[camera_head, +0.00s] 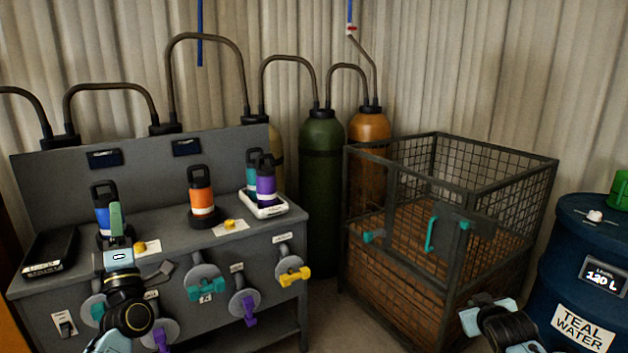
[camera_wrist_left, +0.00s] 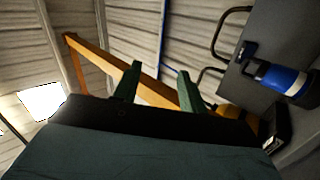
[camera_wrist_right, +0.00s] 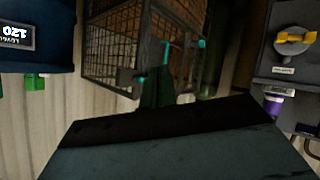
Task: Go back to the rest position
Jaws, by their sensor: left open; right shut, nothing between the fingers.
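My left gripper (camera_head: 115,222) is in front of the grey bench at the left of the head view, its fingers pointing up near the blue bottle. In the left wrist view its two green fingers (camera_wrist_left: 157,88) stand apart with nothing between them. My right arm is at the lower right of the head view, in front of the wire cage; its fingers are out of that view. In the right wrist view the right gripper's green fingers (camera_wrist_right: 158,88) are together and hold nothing.
The grey bench (camera_head: 160,252) carries a blue bottle (camera_head: 103,212), an orange bottle (camera_head: 201,195) and a white tray (camera_head: 263,209) with purple and teal bottles. Coloured valves line its front. A wire cage (camera_head: 455,290) and a teal water drum (camera_head: 570,270) stand right.

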